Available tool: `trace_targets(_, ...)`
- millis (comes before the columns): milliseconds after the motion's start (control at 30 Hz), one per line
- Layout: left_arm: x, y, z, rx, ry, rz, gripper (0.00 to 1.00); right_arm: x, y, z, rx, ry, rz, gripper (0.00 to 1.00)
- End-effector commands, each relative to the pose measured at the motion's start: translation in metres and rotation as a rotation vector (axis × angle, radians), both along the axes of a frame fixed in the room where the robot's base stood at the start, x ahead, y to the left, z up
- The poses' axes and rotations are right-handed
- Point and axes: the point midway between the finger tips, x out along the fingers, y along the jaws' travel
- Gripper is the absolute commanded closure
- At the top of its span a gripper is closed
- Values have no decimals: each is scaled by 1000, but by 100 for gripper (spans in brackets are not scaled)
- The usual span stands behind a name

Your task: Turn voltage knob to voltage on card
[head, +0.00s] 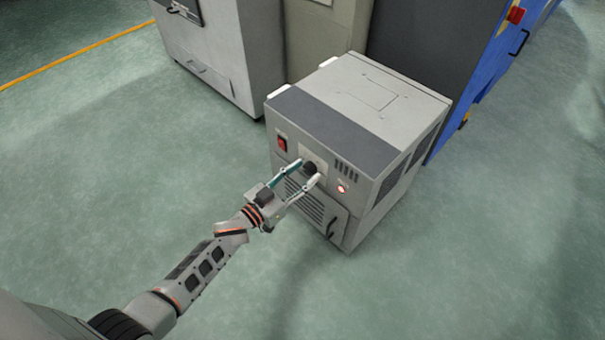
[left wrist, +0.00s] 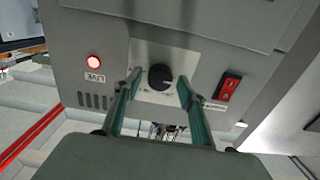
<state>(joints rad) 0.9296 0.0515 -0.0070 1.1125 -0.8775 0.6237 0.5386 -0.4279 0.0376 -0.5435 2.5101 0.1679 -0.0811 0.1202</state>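The black voltage knob (head: 309,168) sits on a light plate on the front of a grey box-shaped machine (head: 375,95). In the left wrist view the knob (left wrist: 160,77) shows a pale pointer mark toward its right side. My left gripper (head: 304,172) is open, with one finger on each side of the knob. In the left wrist view a gap shows between the knob and each finger of the gripper (left wrist: 159,88). I cannot tell how far the fingertips are from the panel. No card with a voltage can be made out. My right gripper is not in view.
A red switch (head: 282,144) is left of the knob and a lit red lamp (head: 341,188) is right of it. A vented door with a handle (head: 331,228) is below. A grey cabinet (head: 215,50) and a blue unit (head: 490,60) stand behind. The green floor at left is clear.

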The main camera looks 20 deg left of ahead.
Motion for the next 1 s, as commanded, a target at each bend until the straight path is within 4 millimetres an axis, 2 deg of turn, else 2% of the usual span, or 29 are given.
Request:
trace_targets(33, 0, 0, 0, 0, 0, 0, 76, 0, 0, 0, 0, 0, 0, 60)
trace_targets(100, 0, 0, 0, 0, 0, 0, 94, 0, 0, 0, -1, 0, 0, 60)
trace_targets(567, 0, 0, 0, 64, -23, 0, 94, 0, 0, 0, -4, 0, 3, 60)
trace_targets(1000, -1, 0, -1, 397, -143, -1, 94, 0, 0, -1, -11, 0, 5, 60)
